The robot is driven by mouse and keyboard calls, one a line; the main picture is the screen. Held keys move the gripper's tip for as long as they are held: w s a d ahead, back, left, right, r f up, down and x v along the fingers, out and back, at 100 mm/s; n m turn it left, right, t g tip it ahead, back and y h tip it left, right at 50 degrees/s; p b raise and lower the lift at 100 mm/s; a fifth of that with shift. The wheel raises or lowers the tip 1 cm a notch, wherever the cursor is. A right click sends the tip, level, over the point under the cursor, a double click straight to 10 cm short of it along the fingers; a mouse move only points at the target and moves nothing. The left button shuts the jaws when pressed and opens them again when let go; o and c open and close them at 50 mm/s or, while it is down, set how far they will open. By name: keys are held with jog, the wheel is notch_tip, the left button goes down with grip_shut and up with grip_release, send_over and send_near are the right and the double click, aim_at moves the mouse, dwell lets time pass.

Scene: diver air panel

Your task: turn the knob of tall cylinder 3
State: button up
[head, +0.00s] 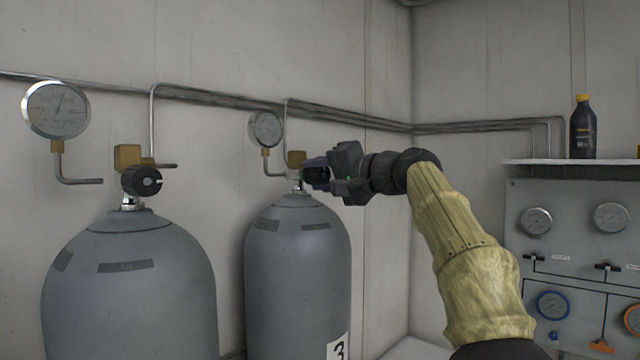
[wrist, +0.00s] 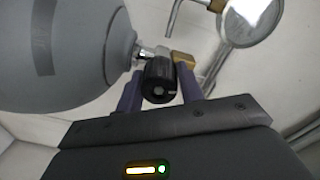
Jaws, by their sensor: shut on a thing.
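Tall cylinder 3 (head: 297,255) is a grey tank with a "3" label (head: 338,347) low on its front, right of another tank in the head view. Its body also fills the upper left of the wrist view (wrist: 80,50). My gripper (head: 312,175) is at the valve on its top. In the wrist view the black ribbed knob (wrist: 160,82) sits between my two purple fingers (wrist: 160,88), which are closed on its sides. In the head view the knob is hidden behind my gripper. A brass block (head: 296,159) shows at the valve, close to the fingers.
A second grey tank (head: 128,285) with a black knob (head: 141,181) stands at left. Gauges (head: 265,128) and thin pipes (head: 220,97) run along the wall. At right are a gauge panel (head: 575,250) and a shelf with a dark bottle (head: 583,130).

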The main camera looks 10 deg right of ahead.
jog(key=n, duration=0.1)
jog(key=n+b, duration=0.1)
jog(key=n, duration=0.1)
jog(key=n+b, duration=0.1)
jog(key=n, duration=0.1)
jog(key=shift+w+f, duration=0.1)
jog(key=shift+f, duration=0.2)
jog(key=n+b, duration=0.1)
jog(key=n, duration=0.4)
jog(key=o, duration=1)
jog(key=shift+r, duration=0.1)
jog(key=b+v, duration=0.3)
jog(key=v, duration=0.5)
jog(key=b+v, duration=0.2)
jog(key=v, duration=0.7)
jog(key=shift+s+b, duration=0.3)
jog(key=shift+b, duration=0.1)
jog(key=shift+f, duration=0.25)
